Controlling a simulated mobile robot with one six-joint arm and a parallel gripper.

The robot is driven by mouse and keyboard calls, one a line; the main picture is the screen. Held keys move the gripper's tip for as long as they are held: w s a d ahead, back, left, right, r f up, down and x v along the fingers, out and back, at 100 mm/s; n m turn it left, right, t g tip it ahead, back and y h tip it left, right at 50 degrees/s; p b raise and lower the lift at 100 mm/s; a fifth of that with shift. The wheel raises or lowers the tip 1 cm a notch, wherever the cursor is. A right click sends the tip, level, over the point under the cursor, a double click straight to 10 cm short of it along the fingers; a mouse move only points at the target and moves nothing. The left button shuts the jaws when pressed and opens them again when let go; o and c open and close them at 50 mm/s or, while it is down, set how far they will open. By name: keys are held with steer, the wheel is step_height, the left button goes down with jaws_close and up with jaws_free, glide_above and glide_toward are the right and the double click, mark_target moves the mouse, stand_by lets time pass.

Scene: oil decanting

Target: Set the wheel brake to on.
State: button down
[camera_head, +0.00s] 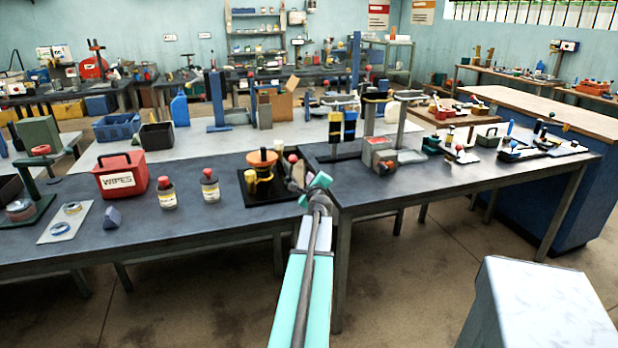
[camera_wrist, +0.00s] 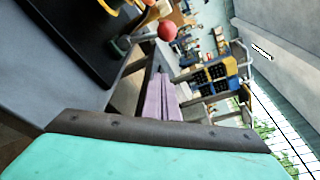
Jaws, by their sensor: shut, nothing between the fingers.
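An orange handwheel (camera_head: 262,158) stands on a black base plate (camera_head: 244,193) at the middle of the near bench. A small lever with a red ball knob (camera_head: 292,158) is just right of the wheel; it appears to be the wheel brake. Any on or off marks are too small to read. The red knob also shows at the top of the wrist view (camera_wrist: 167,30), ahead of the fingers. My gripper (camera_head: 297,183) is shut and empty, close in front of the knob. Its purple-grey fingers (camera_wrist: 161,97) show together in the wrist view, with a visible gap to the knob.
A grey block with a red button (camera_head: 379,154) and upright posts stand to the right. A pale box-like surface (camera_head: 540,305) is at lower right.

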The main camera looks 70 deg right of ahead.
steer(key=shift+v, duration=2.55)
steer(key=shift+r, duration=0.1)
